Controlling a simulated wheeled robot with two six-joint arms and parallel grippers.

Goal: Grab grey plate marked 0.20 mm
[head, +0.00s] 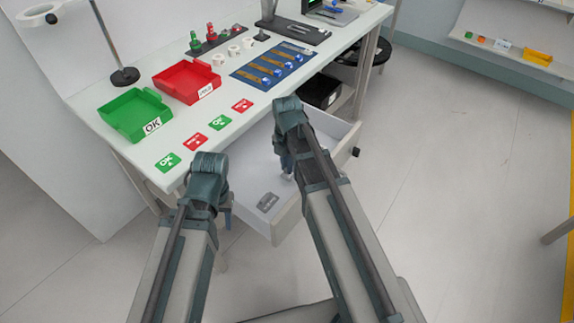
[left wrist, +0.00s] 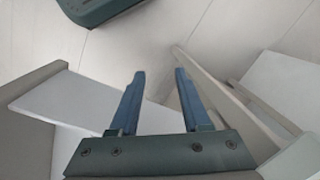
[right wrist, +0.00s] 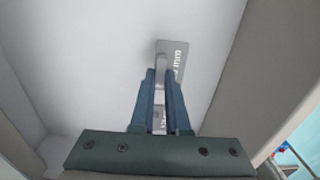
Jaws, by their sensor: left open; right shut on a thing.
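An open white drawer (head: 245,178) under the bench holds a grey plate (head: 267,203) with small print, lying on its floor. In the right wrist view a printed grey plate (right wrist: 177,52) shows just beyond the fingertips; its marking is too small to read. My right gripper (head: 287,167) reaches down into the drawer. Its fingers (right wrist: 160,74) are shut on a narrow grey plate part (right wrist: 161,62); a printed patch shows between them, and the fingers hide much of it. My left gripper (head: 226,212) is open and empty beside the drawer; its fingers (left wrist: 158,75) are apart.
On the bench are a green OK tray (head: 123,119), a red tray (head: 172,84), red and green cards (head: 219,122), and a blue board (head: 272,70). A black box (head: 322,92) sits under the bench. The floor to the right is clear.

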